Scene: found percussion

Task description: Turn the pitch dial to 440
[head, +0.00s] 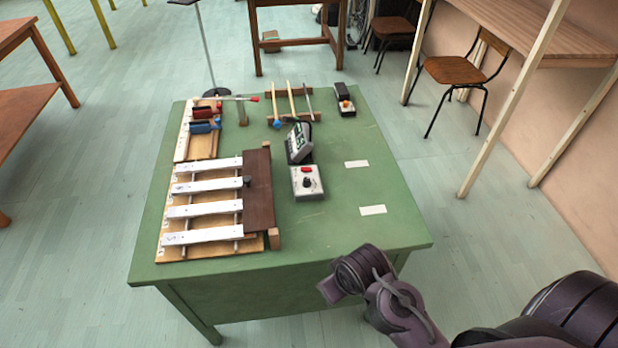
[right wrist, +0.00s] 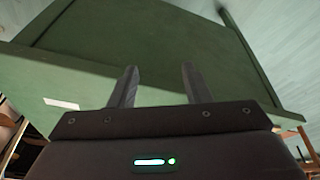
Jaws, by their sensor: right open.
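A grey control box (head: 307,184) with a red button and a black dial knob (head: 306,183) sits on the green table (head: 340,220), right of the metal bars. The numbers around the dial are too small to read. A tilted grey unit with a dark display (head: 299,143) stands just behind it; I cannot read its display. My right gripper (right wrist: 157,82) is open and empty in the right wrist view, its two fingers apart before the green table. In the head view my right arm is at the table's front right corner, well away from the dial. My left gripper is not in view.
Metal bars (head: 206,186) on a wooden frame with a dark brown block (head: 258,190) fill the table's left side. Clamps (head: 204,124), sticks (head: 291,100) and a small black box (head: 344,100) stand at the back. Two white labels (head: 373,210) lie on the otherwise clear right side.

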